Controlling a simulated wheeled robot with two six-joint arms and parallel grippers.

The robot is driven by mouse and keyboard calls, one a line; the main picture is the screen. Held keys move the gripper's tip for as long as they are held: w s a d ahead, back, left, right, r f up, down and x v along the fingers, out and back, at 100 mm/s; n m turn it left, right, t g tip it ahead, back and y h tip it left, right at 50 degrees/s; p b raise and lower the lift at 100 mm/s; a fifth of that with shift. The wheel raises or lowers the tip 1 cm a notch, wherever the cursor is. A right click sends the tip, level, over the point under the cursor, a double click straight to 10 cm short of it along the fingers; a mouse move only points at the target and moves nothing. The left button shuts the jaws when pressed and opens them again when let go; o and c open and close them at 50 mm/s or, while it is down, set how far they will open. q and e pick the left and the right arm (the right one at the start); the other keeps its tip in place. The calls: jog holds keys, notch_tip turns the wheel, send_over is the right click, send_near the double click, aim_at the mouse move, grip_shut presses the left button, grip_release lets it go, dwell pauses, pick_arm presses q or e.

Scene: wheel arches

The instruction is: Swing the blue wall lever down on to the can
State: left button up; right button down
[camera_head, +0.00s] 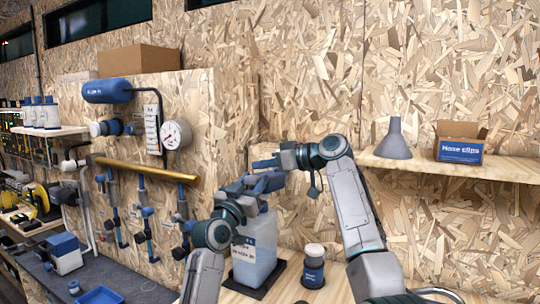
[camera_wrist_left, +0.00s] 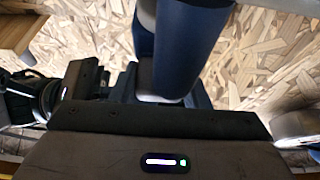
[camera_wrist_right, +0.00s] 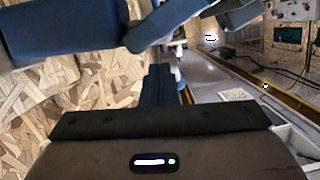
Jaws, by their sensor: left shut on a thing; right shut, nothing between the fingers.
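The blue wall lever (camera_wrist_left: 188,45) fills the upper middle of the left wrist view as a dark blue bar; its wall pivot is hidden. My left gripper (camera_head: 250,185) is shut on it, just above the can. The can (camera_head: 256,250) is a translucent pale blue container with a printed label, upright on a black base, its top partly hidden by my left gripper. My right gripper (camera_head: 262,162) is shut and empty, above and behind the left one. Its closed fingers (camera_wrist_right: 158,85) show in the right wrist view, below blue parts that I cannot identify for sure.
A small dark jar (camera_head: 314,268) stands right of the can. A panel with a gauge (camera_head: 176,134), a brass pipe (camera_head: 146,170) and valves is on the left. A shelf at right holds a grey funnel (camera_head: 394,142) and a hose clips box (camera_head: 459,146).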

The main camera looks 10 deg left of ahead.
jog(key=shift+s+f, duration=0.15)
jog(key=shift+f, duration=0.55)
jog(key=shift+f, duration=0.1)
